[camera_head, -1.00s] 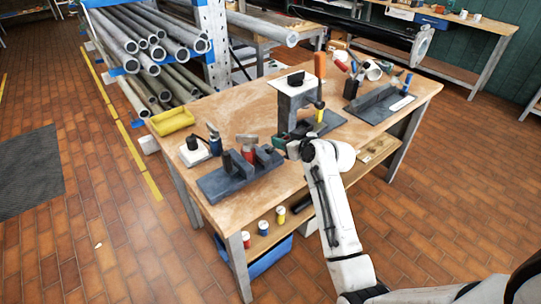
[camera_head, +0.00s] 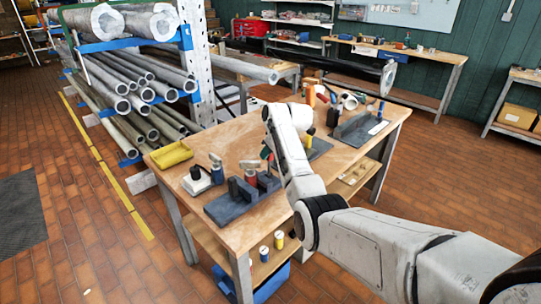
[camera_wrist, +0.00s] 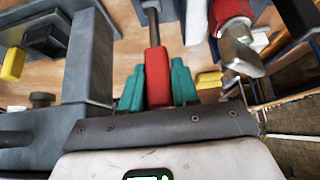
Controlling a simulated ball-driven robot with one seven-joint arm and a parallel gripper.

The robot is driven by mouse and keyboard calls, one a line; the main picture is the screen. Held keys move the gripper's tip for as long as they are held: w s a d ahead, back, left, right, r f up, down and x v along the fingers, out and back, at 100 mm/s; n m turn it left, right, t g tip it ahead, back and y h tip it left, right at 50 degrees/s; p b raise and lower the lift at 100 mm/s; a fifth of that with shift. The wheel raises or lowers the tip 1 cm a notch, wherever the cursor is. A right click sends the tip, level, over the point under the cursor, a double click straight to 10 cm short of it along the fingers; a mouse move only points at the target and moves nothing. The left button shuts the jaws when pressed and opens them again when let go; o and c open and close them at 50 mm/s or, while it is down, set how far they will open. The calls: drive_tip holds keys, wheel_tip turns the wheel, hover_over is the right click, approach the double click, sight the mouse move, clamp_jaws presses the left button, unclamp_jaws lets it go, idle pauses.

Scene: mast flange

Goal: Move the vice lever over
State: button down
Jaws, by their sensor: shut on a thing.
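In the wrist view, the lever (camera_wrist: 152,20) is a dark rod with a red grip. My gripper (camera_wrist: 157,78) has green fingers closed on both sides of the red grip. A grey upright block (camera_wrist: 88,60) stands to the left of the fingers. In the head view, a dark grey vice-like fixture (camera_head: 240,205) with raised jaws sits at the bench's near left.
The wooden bench (camera_head: 222,148) also carries a yellow tray (camera_head: 170,155), a hammer (camera_head: 250,165) and a second dark fixture (camera_head: 355,130) at the right. A hammer head (camera_wrist: 240,55) is close on the fingers' right. Pipe racks stand behind left.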

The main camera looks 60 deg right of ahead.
drive_tip(key=shift+w+d+g, duration=0.1)
drive_tip(key=shift+w+g, duration=0.3)
idle(0.3)
drive_tip(key=c, duration=0.9)
unclamp_jaws()
drive_tip(key=shift+w, duration=0.1)
drive_tip(key=b+v, duration=0.1)
drive_tip(key=v, duration=0.9)
drive_tip(key=shift+d+r, duration=0.1)
drive_tip(key=shift+r, duration=0.25)
